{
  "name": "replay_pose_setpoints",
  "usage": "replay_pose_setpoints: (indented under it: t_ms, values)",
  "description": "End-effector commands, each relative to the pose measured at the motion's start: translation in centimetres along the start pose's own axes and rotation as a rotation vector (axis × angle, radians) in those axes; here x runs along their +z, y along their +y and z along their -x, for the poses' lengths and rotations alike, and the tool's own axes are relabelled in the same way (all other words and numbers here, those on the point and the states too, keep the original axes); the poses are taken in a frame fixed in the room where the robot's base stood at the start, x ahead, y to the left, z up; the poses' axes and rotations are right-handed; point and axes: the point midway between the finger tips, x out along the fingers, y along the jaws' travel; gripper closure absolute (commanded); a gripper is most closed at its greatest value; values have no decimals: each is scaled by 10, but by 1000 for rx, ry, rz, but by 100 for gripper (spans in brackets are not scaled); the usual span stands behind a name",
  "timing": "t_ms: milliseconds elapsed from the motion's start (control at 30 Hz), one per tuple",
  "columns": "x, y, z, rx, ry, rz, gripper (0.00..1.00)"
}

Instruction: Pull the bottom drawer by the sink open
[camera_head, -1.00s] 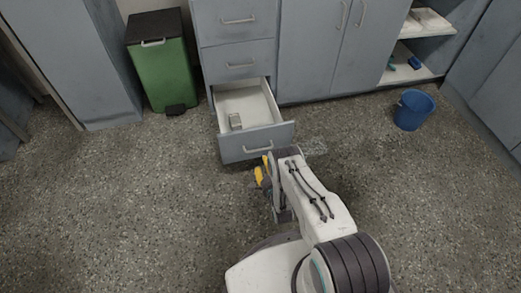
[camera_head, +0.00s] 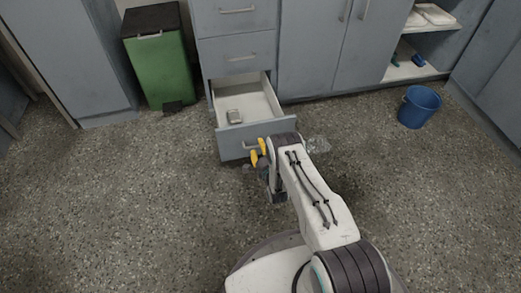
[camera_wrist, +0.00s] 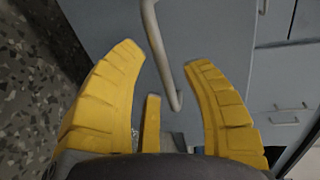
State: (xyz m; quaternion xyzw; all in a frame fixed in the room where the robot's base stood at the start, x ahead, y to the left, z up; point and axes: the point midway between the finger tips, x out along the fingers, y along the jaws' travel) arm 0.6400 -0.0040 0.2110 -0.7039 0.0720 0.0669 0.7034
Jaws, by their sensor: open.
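The bottom drawer (camera_head: 243,138) stands pulled out from the grey cabinet in the head view, with its white inside showing. In the head view part of the handle is hidden by my gripper and arm.
Two shut drawers (camera_head: 238,46) sit above the open one. A green bin (camera_head: 160,70) stands to the left and a blue bucket (camera_head: 419,106) on the floor to the right. An open shelf (camera_head: 415,68) is at the right. The speckled floor (camera_head: 120,200) at left is clear.

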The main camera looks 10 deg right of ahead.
Motion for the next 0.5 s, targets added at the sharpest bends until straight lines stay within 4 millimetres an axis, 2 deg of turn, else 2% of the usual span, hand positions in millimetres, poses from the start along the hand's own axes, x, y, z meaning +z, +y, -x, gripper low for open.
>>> replay_pose_setpoints:
  t_ms: [200, 500]
  values:
    - [0, 0, -12, -2, 0, 0, 57]
    - [0, -1, -13, 0, 0, 0, 57]
